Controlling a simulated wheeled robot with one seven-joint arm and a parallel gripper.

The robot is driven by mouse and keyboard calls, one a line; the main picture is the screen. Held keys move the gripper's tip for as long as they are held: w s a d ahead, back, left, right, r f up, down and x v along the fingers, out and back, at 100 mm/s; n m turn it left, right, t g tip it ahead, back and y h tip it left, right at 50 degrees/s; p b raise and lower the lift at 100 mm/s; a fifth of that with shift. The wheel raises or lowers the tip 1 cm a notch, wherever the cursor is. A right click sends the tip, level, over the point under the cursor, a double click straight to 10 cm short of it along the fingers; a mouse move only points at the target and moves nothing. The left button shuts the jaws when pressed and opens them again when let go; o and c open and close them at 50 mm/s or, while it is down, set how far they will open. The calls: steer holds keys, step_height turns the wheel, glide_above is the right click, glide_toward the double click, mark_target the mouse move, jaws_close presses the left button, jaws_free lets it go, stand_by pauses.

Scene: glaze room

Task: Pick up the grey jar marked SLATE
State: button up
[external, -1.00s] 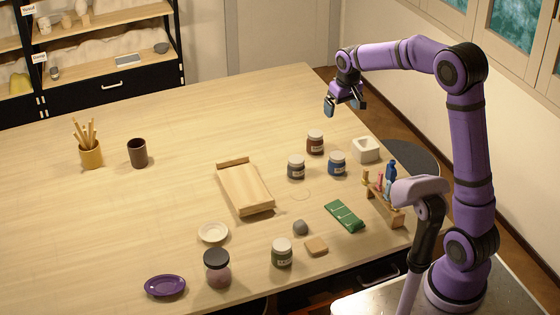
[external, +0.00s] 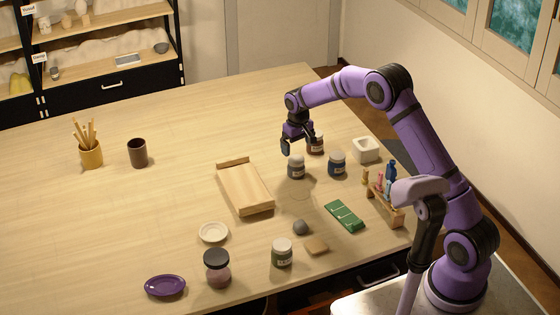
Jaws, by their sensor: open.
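A small grey jar (external: 296,169) with a pale label stands upright on the wooden table, right of the wooden board. The label is too small to read. It stands between a reddish-brown jar (external: 317,147) behind it and a blue jar (external: 337,165) to its right. My gripper (external: 299,147) is open and empty, pointing down. It appears just above and behind the grey jar, in front of part of the brown jar. I cannot tell its exact height or whether it touches either jar.
A wooden board (external: 245,189) lies left of the jars. A white square pot (external: 366,149) and a tool rack (external: 383,206) stand to the right.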

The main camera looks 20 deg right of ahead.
mark_target(296, 159)
steer(key=f, duration=0.9)
steer(key=shift+a+f, duration=0.15)
steer(key=shift+a, duration=0.05)
steer(key=c, duration=1.1)
steer(key=shift+c, duration=0.2)
